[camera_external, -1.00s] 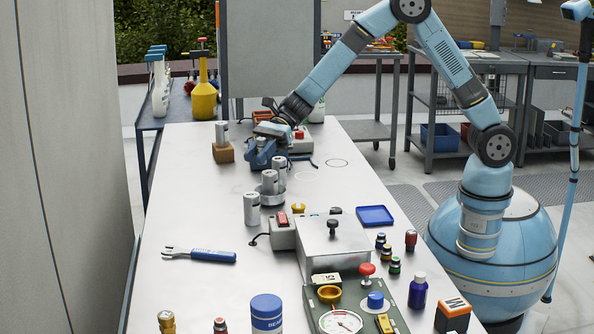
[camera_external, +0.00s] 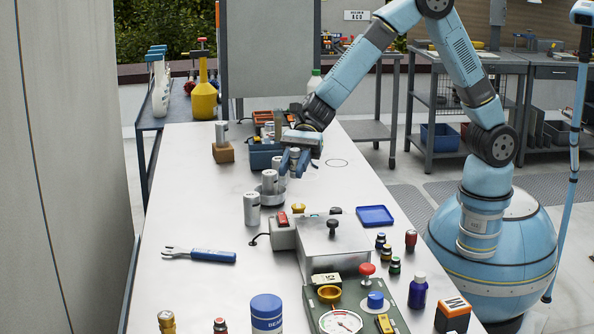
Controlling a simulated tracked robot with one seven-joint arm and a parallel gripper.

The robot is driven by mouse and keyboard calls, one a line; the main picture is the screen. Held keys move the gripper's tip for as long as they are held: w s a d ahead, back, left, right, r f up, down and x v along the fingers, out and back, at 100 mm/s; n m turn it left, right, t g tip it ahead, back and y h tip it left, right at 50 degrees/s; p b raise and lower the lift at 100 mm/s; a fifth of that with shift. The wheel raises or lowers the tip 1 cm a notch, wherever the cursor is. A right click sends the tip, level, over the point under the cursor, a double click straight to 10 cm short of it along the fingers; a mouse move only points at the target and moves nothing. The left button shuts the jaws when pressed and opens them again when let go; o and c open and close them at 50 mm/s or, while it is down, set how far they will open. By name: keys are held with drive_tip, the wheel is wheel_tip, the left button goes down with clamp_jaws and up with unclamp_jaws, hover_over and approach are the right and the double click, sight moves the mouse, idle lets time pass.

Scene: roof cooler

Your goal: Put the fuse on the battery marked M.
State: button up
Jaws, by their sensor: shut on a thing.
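My gripper (camera_external: 294,168) points down over the far half of the bench, just right of a blue bin (camera_external: 264,158). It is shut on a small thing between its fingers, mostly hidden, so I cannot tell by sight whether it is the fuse. A dark block (camera_external: 453,314) with a white and orange top stands at the near right edge. Its letter looks like a W or a turned M. Silver cylinders stand left of centre, one in front (camera_external: 251,209) and others behind (camera_external: 270,182). Their markings are too small to read.
A grey box with a black knob (camera_external: 333,226) and a green gauge unit (camera_external: 341,318) fill the near middle. A blue tray (camera_external: 375,216) lies at the right. A blue-handled wrench (camera_external: 200,255) lies at the left. The bench around the drawn ring (camera_external: 336,163) is clear.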

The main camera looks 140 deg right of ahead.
drive_tip(key=w+a+r+n+g+y, duration=0.1)
drive_tip(key=w+a+n+y, duration=0.1)
drive_tip(key=a, duration=0.9)
drive_tip(key=w+a+r+n+g+y, duration=0.1)
drive_tip(key=w+a+n+y, duration=0.15)
drive_tip(key=a, duration=0.95)
drive_tip(key=s+a+r+n+g+y, duration=0.1)
drive_tip(key=s+a+n+g, duration=0.1)
drive_tip(key=a, duration=1)
drive_tip(key=s+a+r+n+g+y, duration=0.1)
drive_tip(key=a+r, duration=0.1)
drive_tip(key=a, duration=1)
hover_over(460, 308)
drive_tip(key=f, duration=0.9)
drive_tip(key=shift+s+d+f, duration=0.1)
drive_tip(key=shift+s+f, duration=0.2)
drive_tip(key=shift+w+f, duration=0.15)
drive_tip(key=shift+f, duration=0.15)
drive_tip(key=shift+w+f, duration=0.15)
drive_tip(key=shift+f, duration=1.5)
drive_tip(key=o, duration=1.1)
drive_tip(key=shift+c, duration=0.2)
